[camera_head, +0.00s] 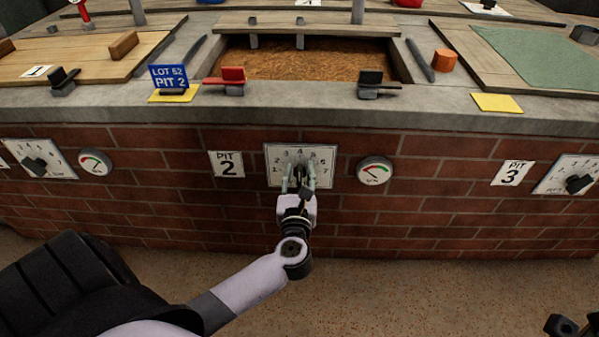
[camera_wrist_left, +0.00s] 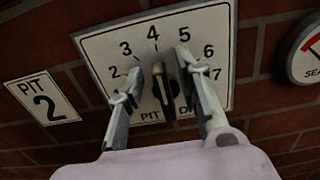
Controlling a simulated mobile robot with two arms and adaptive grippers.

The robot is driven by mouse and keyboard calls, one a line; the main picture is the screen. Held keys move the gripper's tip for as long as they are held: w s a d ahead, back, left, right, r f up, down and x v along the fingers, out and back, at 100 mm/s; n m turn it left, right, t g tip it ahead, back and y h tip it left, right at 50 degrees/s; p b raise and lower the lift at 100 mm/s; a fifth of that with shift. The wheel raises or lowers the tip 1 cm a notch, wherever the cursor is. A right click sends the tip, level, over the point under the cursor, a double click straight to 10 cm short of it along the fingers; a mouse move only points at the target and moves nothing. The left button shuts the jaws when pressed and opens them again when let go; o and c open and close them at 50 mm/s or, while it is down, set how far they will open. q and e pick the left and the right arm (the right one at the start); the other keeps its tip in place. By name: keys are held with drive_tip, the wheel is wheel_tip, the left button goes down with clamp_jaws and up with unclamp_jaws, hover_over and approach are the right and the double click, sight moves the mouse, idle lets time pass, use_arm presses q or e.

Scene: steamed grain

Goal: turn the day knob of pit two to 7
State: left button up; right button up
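The pit two dial plate (camera_head: 326,153) is a white panel with numbers on the brick wall, right of the "PIT 2" sign (camera_head: 226,164). It also shows in the left wrist view (camera_wrist_left: 218,28). Its black day knob (camera_wrist_left: 167,88) stands upright, its upper end pointing roughly at 4; the 7 is at the plate's right. My left gripper (camera_head: 298,178) is in front of the plate. In the left wrist view its fingers (camera_wrist_left: 160,72) are apart, one on each side of the knob; whether either touches it I cannot tell. My right gripper (camera_head: 572,325) shows only partly at the bottom right corner.
A round gauge (camera_head: 374,171) is right of the dial, and the pit three sign (camera_head: 512,173) and dial are further right. Another dial (camera_head: 38,159) and gauge (camera_head: 95,162) are at the left. Above is the stone ledge (camera_head: 300,112) with the blue "LOT 52 PIT 2" sign (camera_head: 170,78).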

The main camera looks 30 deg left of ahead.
use_arm(q)
drive_tip(key=shift+w+a, duration=0.4)
drive_tip(key=shift+w, duration=0.2)
drive_tip(key=shift+c, duration=0.4)
